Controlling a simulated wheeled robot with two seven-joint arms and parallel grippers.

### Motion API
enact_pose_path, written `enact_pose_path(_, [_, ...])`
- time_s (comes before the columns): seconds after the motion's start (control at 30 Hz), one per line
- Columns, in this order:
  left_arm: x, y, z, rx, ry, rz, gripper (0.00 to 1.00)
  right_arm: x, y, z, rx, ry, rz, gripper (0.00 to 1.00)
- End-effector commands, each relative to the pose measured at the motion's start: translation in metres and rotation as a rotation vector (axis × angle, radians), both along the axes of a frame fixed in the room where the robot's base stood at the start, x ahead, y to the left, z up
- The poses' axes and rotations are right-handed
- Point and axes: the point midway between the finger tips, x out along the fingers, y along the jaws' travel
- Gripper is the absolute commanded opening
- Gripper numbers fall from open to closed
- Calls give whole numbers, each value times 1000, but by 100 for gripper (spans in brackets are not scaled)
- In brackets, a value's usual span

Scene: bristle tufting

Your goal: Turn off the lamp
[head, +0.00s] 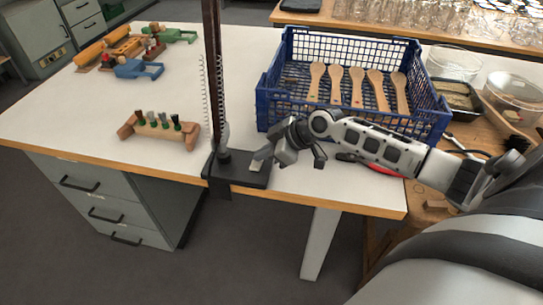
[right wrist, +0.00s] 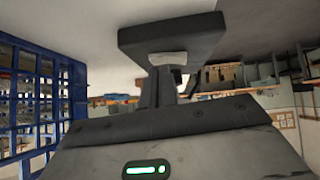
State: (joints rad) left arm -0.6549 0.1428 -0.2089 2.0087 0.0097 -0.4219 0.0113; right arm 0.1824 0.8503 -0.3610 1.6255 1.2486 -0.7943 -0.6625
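The lamp's black base (head: 226,168) sits at the table's front edge, with a dark upright post (head: 212,75) rising out of the top of the head view. The lamp's head and its light are not in view. A small pale switch (head: 257,166) is on the base's right part. My right gripper (head: 264,155) points down at the switch, its fingertips at or just above it; contact is not clear. The fingers look closed together and hold nothing. In the right wrist view the dark base (right wrist: 171,32) and pale switch (right wrist: 169,58) show just beyond the fingers. My left gripper is not in view.
A blue crate (head: 275,97) with several wooden spoons stands right behind my right arm. A wooden block with brush tufts (head: 158,128) lies left of the base. Clamps (head: 138,68) lie at the back left. Table between them is clear.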

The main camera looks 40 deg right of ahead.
Motion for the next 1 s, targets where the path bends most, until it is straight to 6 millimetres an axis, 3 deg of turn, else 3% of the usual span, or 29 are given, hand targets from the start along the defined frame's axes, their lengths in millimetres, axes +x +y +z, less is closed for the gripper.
enact_pose_path(0.57, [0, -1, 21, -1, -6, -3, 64, -14, 10, -1, -7, 19, 4, 0])
enact_pose_path(1.0, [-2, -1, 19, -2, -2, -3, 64, -14, 11, 0, -8, 12, 1, 0])
